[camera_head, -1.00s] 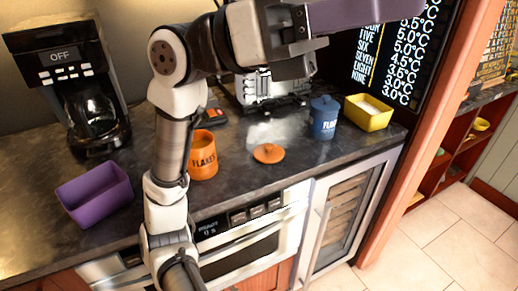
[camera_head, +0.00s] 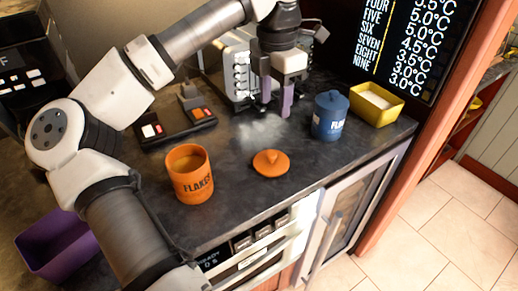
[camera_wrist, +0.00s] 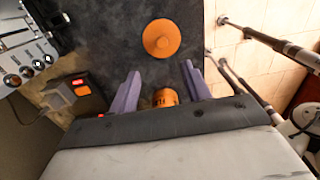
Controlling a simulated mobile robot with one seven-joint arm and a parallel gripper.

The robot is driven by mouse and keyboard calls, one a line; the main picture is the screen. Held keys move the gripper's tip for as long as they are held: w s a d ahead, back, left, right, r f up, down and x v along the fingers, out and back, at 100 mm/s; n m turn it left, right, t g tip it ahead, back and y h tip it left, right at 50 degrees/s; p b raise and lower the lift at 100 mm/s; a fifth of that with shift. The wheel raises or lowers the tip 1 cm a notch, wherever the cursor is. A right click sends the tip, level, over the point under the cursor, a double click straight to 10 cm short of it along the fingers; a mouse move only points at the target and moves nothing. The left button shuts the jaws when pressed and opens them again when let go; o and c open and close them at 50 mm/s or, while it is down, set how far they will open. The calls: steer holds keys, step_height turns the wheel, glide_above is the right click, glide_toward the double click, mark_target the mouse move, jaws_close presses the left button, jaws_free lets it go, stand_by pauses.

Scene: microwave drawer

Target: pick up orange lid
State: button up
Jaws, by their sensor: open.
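The orange lid (camera_head: 271,163) lies flat on the dark counter, knob up, right of the orange canister. In the wrist view the lid (camera_wrist: 161,38) is a round disc beyond the fingertips. The open orange canister (camera_head: 190,173) labelled FLAKES stands upright; part of it (camera_wrist: 166,97) shows between the fingers in the wrist view. My gripper (camera_head: 275,108) points down above the counter, behind the lid and apart from it. Its two purple fingers (camera_wrist: 161,75) are spread and hold nothing.
A blue lidded canister (camera_head: 330,115) and a yellow bin (camera_head: 376,104) stand right of the lid. A scale-like device (camera_head: 178,124) with red switches and a silver machine (camera_head: 240,75) are behind. A purple bin (camera_head: 58,245) is at left. The counter's front edge is close to the lid.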

steer(key=p, duration=0.1)
glide_above(272, 154)
steer(key=f, duration=0.8)
steer(key=shift+w+a+f, duration=0.1)
steer(key=shift+w+f, duration=0.05)
steer(key=shift+w, duration=0.2)
steer(key=shift+s+f+p, duration=0.2)
steer(key=shift+f+p, duration=0.35)
steer(key=shift+s+f+p, duration=0.15)
steer(key=shift+f+p, duration=0.55)
steer(key=shift+f, duration=1.45)
jaws_close()
steer(key=shift+r, duration=0.1)
